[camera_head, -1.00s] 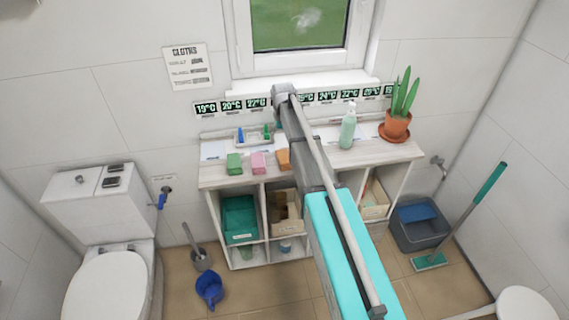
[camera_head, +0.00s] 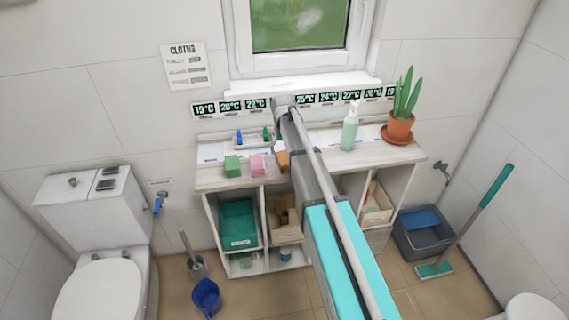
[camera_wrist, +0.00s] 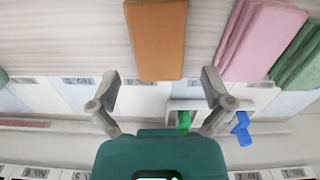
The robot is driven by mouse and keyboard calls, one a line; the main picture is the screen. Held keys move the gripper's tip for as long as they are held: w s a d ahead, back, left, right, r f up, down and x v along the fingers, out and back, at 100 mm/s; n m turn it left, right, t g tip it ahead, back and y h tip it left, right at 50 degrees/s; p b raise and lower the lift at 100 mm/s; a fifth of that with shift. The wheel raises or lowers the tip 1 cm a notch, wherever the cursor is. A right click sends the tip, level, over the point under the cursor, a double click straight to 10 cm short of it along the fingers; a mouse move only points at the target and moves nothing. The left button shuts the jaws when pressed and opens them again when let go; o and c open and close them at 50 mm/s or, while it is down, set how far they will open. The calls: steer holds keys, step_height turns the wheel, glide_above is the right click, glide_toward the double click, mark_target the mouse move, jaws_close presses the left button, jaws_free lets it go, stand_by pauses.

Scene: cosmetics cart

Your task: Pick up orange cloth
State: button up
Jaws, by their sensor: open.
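The orange cloth (camera_head: 282,160) is a folded block on the shelf top, partly hidden by my arm in the head view. In the wrist view the orange cloth (camera_wrist: 157,38) lies ahead of my gripper, near the middle. My gripper (camera_wrist: 160,85) is open, with its two fingers spread wide and nothing between them. The cloth's near end lies about level with the fingertips in the picture; I cannot tell the height gap. My gripper's fingers are hidden in the head view.
A pink cloth (camera_wrist: 262,35) and a green cloth (camera_wrist: 298,58) lie beside the orange one. A small tray (camera_head: 252,137) with blue and green items stands behind. A soap bottle (camera_head: 349,130) and a potted plant (camera_head: 398,125) stand at the right of the shelf unit (camera_head: 215,178).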

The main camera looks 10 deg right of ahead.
mark_target(285, 157)
steer(key=shift+f, duration=0.2)
steer(key=f+b, duration=0.3)
steer(key=shift+s+d, duration=0.2)
steer(key=shift+s, duration=0.1)
steer(key=shift+f+b, duration=0.95)
steer(key=shift+b, duration=0.15)
steer(key=c, duration=1.1)
steer(key=shift+o, duration=0.2)
steer(key=shift+r, duration=0.25)
